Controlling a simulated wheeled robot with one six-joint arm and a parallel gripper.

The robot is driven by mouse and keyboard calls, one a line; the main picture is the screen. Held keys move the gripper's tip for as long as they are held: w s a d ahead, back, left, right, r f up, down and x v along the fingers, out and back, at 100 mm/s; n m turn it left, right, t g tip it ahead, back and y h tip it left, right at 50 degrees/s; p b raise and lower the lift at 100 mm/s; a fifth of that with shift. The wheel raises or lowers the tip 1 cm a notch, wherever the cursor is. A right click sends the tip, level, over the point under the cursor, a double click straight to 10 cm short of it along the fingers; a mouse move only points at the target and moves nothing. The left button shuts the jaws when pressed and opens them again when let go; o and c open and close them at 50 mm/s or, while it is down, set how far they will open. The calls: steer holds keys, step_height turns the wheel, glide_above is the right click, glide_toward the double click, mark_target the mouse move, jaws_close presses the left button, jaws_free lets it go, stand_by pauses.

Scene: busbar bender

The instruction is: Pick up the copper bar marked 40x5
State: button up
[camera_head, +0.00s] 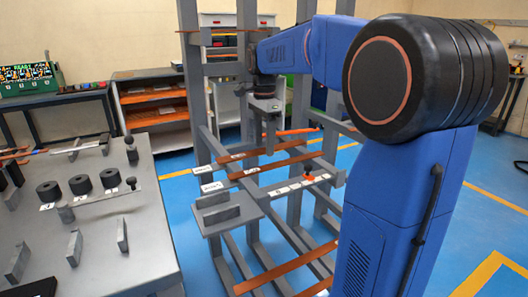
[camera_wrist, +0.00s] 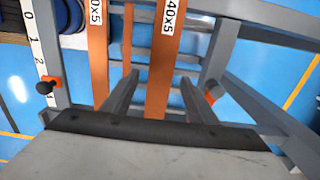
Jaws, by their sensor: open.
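The copper bar marked 40x5 (camera_wrist: 163,72) runs up the middle of the wrist view, its white label near the top edge. My gripper (camera_wrist: 159,80) has its two grey fingers apart, one on each side of this bar in the picture. I cannot tell the remaining height gap. A second copper bar (camera_wrist: 97,62) runs to the left of it; its label is partly cut off by the top edge, with "0x5" showing. In the head view my gripper (camera_head: 269,138) hangs over the rack's copper bars, whose labels are too small to read there.
The grey rack (camera_head: 192,90) has uprights and beams close around my gripper. A numbered strip (camera_wrist: 36,42) with a black and orange knob (camera_wrist: 47,86) lies left in the wrist view. A grey worktable (camera_head: 120,215) with black rollers (camera_head: 80,184) stands left in the head view.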

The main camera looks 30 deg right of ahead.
jaws_close()
